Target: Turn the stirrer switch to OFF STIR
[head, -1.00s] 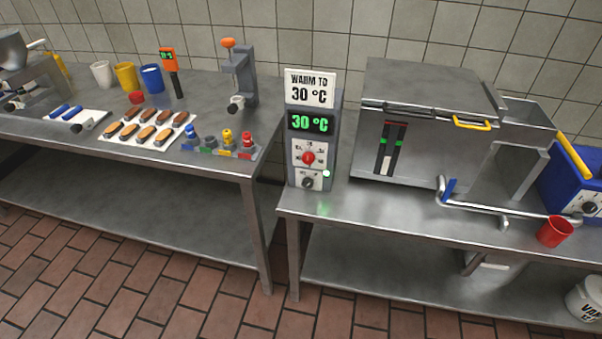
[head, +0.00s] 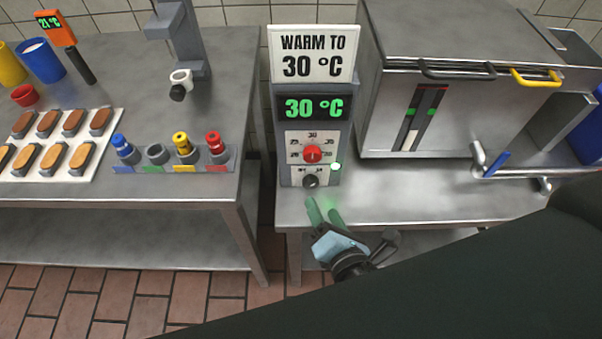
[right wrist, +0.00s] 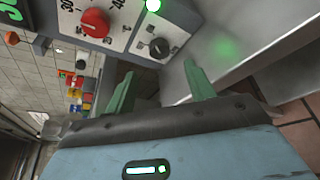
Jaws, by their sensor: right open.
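The stirrer switch seems to be the small black knob (head: 311,181) low on the grey control box (head: 342,121); its labels are too small to read. It also shows in the right wrist view (right wrist: 159,48), its pointer direction unclear. A larger red dial (head: 312,154) sits above it, with a lit green lamp (head: 336,166) beside it. My right gripper (head: 323,212) is open and empty, with green fingers just below and in front of the black knob, apart from it. In the right wrist view its fingers (right wrist: 160,88) stand spread below the knob. My left gripper is not in view.
A steel vat (head: 440,85) stands right of the box, with a pipe and blue-handled valve (head: 496,164). The left table (head: 215,190) holds a tray of eclairs (head: 95,170) and coloured bottle holders. A gap separates the two tables.

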